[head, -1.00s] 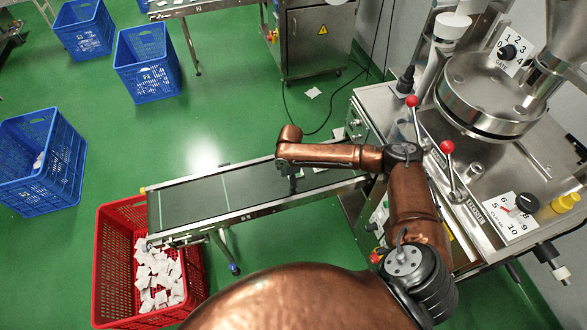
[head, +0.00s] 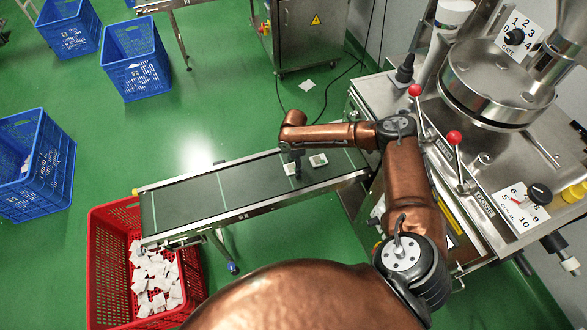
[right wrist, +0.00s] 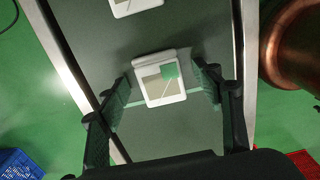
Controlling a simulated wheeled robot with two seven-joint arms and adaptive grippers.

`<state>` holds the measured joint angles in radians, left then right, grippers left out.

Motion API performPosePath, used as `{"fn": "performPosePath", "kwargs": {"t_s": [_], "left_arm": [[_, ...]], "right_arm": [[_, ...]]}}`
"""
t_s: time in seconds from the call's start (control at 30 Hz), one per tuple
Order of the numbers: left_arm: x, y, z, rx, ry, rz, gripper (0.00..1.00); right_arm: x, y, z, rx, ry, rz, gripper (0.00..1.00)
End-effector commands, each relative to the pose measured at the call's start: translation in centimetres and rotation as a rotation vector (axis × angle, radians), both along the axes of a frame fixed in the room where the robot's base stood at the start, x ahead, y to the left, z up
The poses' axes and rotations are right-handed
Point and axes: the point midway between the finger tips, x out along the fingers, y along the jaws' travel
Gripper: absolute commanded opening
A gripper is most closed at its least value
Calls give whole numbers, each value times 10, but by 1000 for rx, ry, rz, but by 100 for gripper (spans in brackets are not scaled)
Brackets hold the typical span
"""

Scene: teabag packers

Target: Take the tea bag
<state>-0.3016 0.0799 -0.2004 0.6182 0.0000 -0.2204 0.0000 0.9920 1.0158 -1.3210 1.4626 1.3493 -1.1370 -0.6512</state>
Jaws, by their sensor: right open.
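A square white tea bag (head: 291,169) with a green tag lies on the dark conveyor belt (head: 185,205), partly hidden behind my right gripper (head: 296,170) in the head view. In the right wrist view this tea bag (right wrist: 163,90) lies between the two spread fingers of my right gripper (right wrist: 163,80), with a gap on both sides. The gripper is open and empty. A second tea bag (head: 318,160) lies farther right on the belt; its edge shows at the top of the right wrist view (right wrist: 136,6). My left gripper is not in view.
A red crate (head: 103,270) with many tea bags stands under the belt's left end. Blue crates (head: 35,160) stand on the green floor at left. A steel packing machine (head: 510,165) with red-knobbed levers stands at right. Metal rails (head: 250,211) edge the belt.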

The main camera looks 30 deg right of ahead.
Motion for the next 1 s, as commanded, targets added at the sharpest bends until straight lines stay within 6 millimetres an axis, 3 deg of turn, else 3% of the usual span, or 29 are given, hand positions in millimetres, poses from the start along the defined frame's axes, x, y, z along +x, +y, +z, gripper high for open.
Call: {"fn": "performPosePath", "kwargs": {"t_s": [0.2,0.6,1.0], "left_arm": [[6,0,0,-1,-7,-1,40],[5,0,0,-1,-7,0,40],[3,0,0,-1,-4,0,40]], "right_arm": [[1,0,0,-1,-3,1,60],[1,1,0,0,-2,1,33],[2,1,1,0,-2,1,33]]}}
